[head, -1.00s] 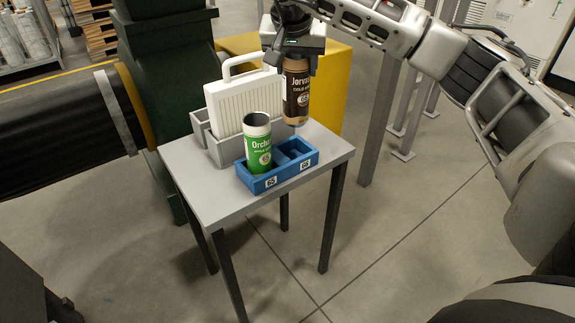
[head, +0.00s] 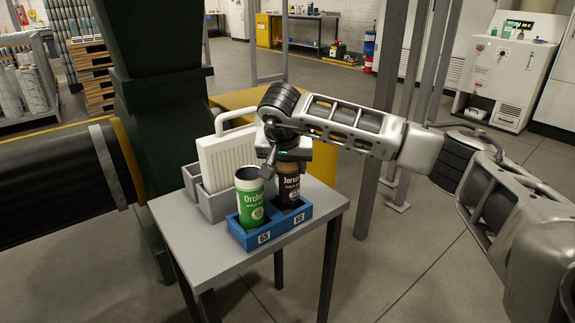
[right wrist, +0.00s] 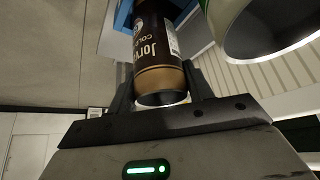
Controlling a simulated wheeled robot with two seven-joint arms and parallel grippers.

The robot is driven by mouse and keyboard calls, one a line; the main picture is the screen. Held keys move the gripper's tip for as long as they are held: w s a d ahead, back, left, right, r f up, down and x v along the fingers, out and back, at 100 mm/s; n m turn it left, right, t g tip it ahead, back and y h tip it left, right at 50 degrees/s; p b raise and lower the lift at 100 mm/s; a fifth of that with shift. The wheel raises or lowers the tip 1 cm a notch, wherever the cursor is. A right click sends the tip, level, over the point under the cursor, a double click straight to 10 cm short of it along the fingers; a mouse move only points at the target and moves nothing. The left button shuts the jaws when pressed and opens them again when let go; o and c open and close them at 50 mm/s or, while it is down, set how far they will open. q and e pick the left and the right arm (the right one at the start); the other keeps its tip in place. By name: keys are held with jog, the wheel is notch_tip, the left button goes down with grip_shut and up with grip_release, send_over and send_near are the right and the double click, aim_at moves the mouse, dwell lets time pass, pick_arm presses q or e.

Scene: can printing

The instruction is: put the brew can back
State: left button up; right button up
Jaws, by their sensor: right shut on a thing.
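The brew can, dark brown with a tan band and "Jorv..." lettering (head: 287,187), stands upright in the right compartment of the blue two-slot tray (head: 262,237). My right gripper (head: 284,168) is shut on it from above. In the right wrist view the brown can (right wrist: 158,55) sits between the two fingers, with the blue tray (right wrist: 123,15) beyond it. A green "Orchard" can (head: 250,198) stands in the left compartment, just beside the brown can. The can's lower part is hidden by the tray wall. My left gripper is not in view.
The tray is on a small grey table (head: 190,240). A grey holder with a white ribbed panel (head: 225,158) stands behind the cans. A dark green machine column (head: 155,110) is at the left. The table's front left is clear.

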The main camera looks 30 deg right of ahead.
jog(key=shift+f, duration=0.15)
jog(key=o, duration=1.3)
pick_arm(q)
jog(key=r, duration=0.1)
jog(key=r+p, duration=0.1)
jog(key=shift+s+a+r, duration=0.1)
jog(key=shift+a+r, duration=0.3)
pick_arm(e)
jog(key=v, duration=1.2)
jog(key=shift+r, duration=0.25)
